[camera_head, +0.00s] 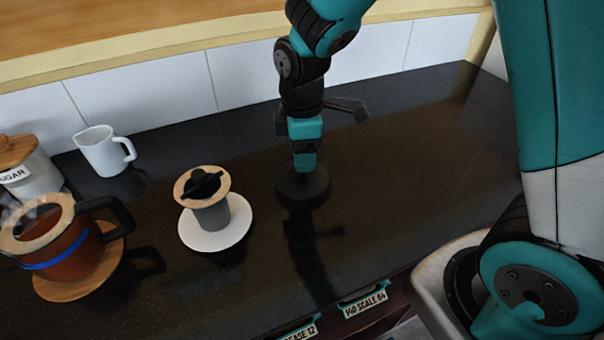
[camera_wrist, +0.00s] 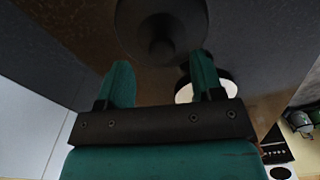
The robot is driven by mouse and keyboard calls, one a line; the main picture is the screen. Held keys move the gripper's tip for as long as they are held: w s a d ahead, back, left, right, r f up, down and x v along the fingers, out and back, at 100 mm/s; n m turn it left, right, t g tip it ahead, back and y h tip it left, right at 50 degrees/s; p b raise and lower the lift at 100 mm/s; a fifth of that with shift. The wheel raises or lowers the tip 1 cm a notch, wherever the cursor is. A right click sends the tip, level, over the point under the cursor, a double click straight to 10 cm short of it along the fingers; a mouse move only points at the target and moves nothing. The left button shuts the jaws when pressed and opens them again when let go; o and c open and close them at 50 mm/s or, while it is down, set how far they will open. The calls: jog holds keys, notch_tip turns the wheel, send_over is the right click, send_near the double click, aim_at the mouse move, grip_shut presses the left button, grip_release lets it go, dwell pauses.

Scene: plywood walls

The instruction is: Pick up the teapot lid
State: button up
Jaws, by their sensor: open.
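The teapot lid appears to be a dark round disc (camera_head: 303,190) lying on the black counter. In the wrist view a dark round lid (camera_wrist: 140,28) with a central knob shows ahead of the fingers. My gripper (camera_head: 305,165) points down just above the disc, and its fingers hide part of the disc's top. In the wrist view my gripper (camera_wrist: 161,68) is open, with the two teal fingers apart and nothing between them. The knob lies just beyond the gap between the fingertips. I cannot tell whether a finger touches the lid.
A grey cup with a wooden-rimmed dripper (camera_head: 203,188) stands on a white saucer (camera_head: 243,207) left of the lid. A steaming brown pot with a blue band (camera_head: 72,257) sits on a wooden coaster (camera_head: 78,289). A white mug (camera_head: 103,152) and sugar jar (camera_head: 37,178) stand farther back. The counter's right side is clear.

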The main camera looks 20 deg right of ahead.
aim_at(302, 175)
jog(key=shift+s+f, duration=0.1)
jog(key=shift+f, duration=1.85)
jog(key=c, duration=1)
jog(key=shift+r, duration=0.15)
